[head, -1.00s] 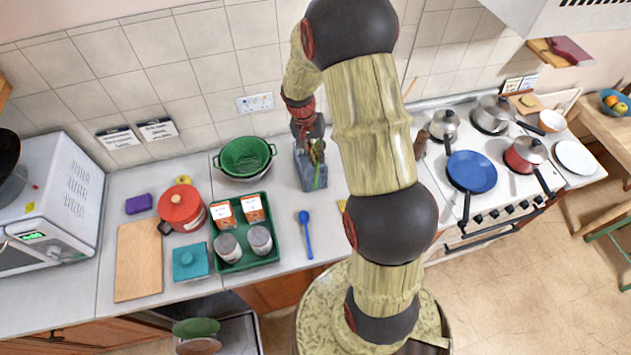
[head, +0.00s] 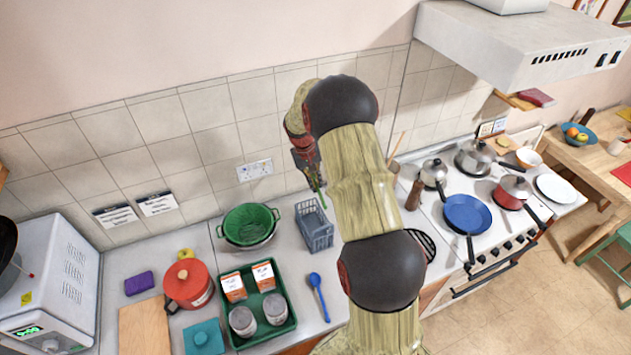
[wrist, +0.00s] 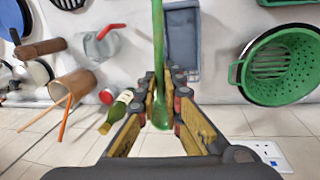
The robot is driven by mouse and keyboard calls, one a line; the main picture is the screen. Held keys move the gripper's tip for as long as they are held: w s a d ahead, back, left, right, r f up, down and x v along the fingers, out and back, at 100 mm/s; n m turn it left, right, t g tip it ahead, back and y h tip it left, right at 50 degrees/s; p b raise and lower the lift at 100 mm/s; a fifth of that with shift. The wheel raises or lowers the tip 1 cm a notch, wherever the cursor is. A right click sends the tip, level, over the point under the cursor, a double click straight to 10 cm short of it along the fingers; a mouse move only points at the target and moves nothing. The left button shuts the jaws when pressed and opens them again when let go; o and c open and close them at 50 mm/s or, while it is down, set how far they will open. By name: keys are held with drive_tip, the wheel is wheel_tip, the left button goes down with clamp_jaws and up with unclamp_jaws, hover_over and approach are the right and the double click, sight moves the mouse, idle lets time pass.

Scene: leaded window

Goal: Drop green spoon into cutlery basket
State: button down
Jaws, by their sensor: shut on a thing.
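The green spoon (wrist: 160,50) is between the fingers of my gripper (wrist: 162,92) in the wrist view. Its wider end is at the fingers and its long handle points away from the palm. In the head view my gripper (head: 312,172) is above the cutlery basket, with the green spoon (head: 321,198) hanging down towards it. The cutlery basket (head: 318,240) is a grey-blue slotted holder on the counter near the wall. In the wrist view the basket (wrist: 183,45) is just right of the spoon handle. Whether the handle tip is over the opening, I cannot tell.
A green colander (head: 248,225) stands left of the basket. A blue spoon (head: 319,296) lies in front of it, beside a green tray (head: 285,327) with cartons and tins. A green bottle (wrist: 117,110) and a wooden utensil pot (wrist: 73,86) show in the wrist view.

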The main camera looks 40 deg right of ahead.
wheel_tip(320, 180, down, 4)
drive_tip(key=shift+r+b, duration=0.1)
drive_tip(key=shift+b, duration=0.45)
drive_tip(key=c, duration=1.8)
unclamp_jaws()
drive_tip(key=shift+c, duration=0.2)
drive_tip(key=shift+r, duration=0.1)
wheel_tip(320, 180, up, 12)
drive_tip(key=a, duration=0.2)
drive_tip(key=shift+w+f, duration=0.2)
drive_tip(key=shift+w, duration=0.2)
drive_tip(key=shift+a, duration=0.1)
